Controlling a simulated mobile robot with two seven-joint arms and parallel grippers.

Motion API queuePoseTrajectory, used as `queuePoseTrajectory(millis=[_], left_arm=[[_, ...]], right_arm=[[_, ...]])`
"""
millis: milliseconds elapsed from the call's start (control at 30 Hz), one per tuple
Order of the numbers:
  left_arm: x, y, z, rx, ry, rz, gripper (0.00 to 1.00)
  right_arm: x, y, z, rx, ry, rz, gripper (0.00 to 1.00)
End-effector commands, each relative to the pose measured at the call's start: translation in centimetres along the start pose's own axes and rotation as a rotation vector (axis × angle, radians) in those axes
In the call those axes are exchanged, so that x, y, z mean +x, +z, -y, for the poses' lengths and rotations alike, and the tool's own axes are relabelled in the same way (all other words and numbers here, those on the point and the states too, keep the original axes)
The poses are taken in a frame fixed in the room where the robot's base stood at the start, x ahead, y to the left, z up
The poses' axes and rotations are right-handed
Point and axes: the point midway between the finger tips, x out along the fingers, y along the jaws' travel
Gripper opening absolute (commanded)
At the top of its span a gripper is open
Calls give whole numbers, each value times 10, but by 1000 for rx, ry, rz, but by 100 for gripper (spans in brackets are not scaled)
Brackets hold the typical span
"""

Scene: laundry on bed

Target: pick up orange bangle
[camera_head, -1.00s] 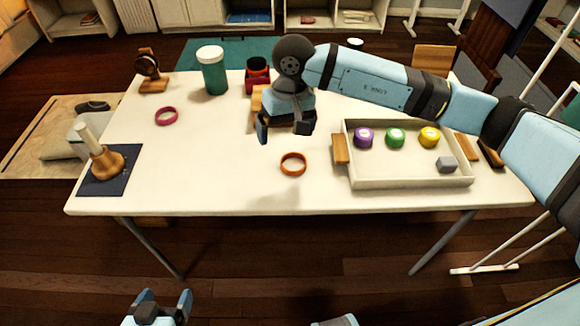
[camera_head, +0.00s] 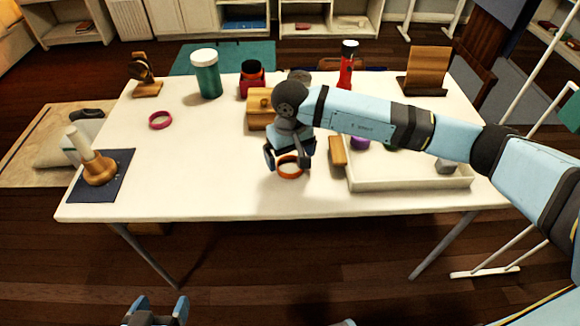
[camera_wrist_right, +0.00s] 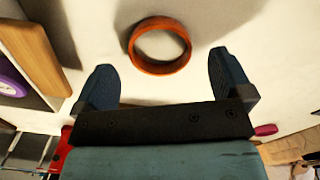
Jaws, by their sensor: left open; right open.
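The orange bangle (camera_head: 291,173) lies flat on the white table near its front edge, in the middle. In the right wrist view the bangle (camera_wrist_right: 160,68) sits just beyond the fingertips, between their lines. My right gripper (camera_head: 290,163) is open above the bangle, and its fingers partly cover the far side of the ring in the head view. Its two dark fingers also show in the right wrist view (camera_wrist_right: 163,72), with nothing between them. My left gripper (camera_head: 157,308) is open and empty at the bottom of the head view, below the table's front edge.
A white tray (camera_head: 410,184) is to the right, with a wooden block (camera_head: 337,151) at its left side. A pink bangle (camera_head: 160,120), a green jar (camera_head: 206,75) and a wooden stand on a dark mat (camera_head: 112,188) are to the left.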

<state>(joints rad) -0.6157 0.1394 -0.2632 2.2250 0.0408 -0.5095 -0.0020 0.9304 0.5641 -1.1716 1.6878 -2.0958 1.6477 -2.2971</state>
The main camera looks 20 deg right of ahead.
Motion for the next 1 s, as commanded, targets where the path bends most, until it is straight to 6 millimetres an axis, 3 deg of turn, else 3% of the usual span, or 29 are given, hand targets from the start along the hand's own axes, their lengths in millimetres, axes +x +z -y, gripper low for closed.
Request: queuePoseTrajectory(millis=[133, 400, 633, 1000], left_arm=[[2, 2, 0, -2, 2, -2, 80], [1, 0, -1, -2, 4, -6, 80], [1, 0, -1, -1, 5, -5, 80], [1, 0, -1, 0, 5, -5, 80]], right_arm=[[24, 0, 0, 0, -2, 2, 98], [28, -1, 0, -1, -1, -1, 98], [28, -1, 0, -1, -1, -1, 45], [24, -1, 0, 0, -1, -1, 44]])
